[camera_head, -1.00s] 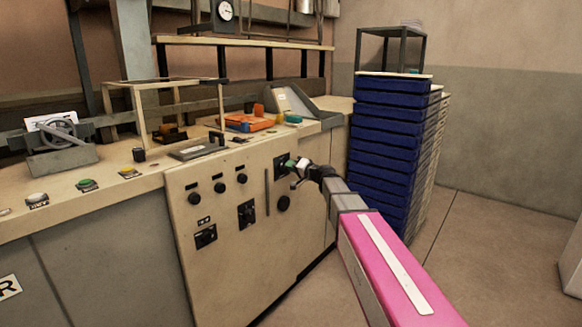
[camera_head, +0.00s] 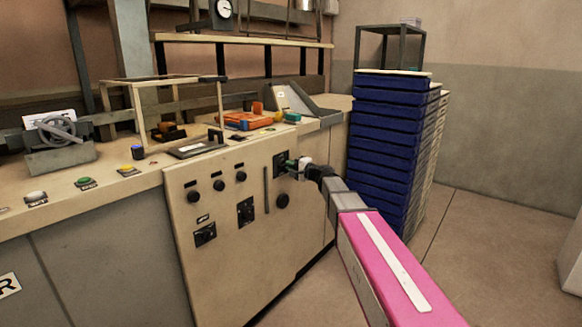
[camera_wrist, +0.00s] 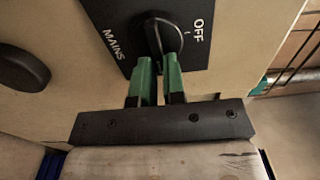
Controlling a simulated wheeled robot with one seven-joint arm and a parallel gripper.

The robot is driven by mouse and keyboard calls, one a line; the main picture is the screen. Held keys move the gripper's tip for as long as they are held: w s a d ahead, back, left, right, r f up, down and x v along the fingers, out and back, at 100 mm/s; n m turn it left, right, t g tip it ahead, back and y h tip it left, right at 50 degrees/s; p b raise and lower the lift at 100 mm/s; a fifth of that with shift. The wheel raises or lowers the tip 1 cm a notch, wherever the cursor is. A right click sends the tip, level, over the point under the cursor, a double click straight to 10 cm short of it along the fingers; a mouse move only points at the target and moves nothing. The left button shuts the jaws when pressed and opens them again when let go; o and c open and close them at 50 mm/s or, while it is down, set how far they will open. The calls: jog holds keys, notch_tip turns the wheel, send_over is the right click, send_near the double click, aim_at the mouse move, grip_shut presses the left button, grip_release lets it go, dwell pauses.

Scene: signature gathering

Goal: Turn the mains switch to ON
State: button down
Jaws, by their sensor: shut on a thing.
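The mains switch (camera_head: 279,160) is a black plate on the cream front panel, at its upper right in the head view. In the wrist view its round black knob (camera_wrist: 165,30) has a raised grip, with OFF printed to the right and MAINS at the left. No ON label is readable, and I cannot tell exactly where the knob points. My gripper (camera_wrist: 159,60) has two green fingers shut on the knob's grip, one on each side. In the head view my gripper (camera_head: 292,166) is at the switch, partly covering it.
More black knobs (camera_head: 282,201) sit on the panel, left of and below the switch. Stacked blue trays (camera_head: 383,150) stand close behind my arm.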

dwell(0.3)
jog(key=c, duration=1.2)
grip_release()
jog(key=v, duration=1)
jog(key=shift+s+d, duration=0.3)
jog(key=s+d+f+n+g+h, duration=0.1)
jog(key=s+f+n+g+h, duration=0.15)
jog(key=s+f, duration=0.55)
jog(key=s+d+f+n+g+h, duration=0.1)
jog(key=s+f+n+g+h, duration=0.2)
jog(key=s+f, duration=0.5)
jog(key=s+d+f+n+g+h, duration=0.2)
jog(key=s+d+f+g+h, duration=0.3)
jog(key=s+d+f+h, duration=0.3)
jog(key=s+d+f, duration=0.3)
jog(key=s+f, duration=0.1)
jog(key=shift+f+h, duration=0.35)
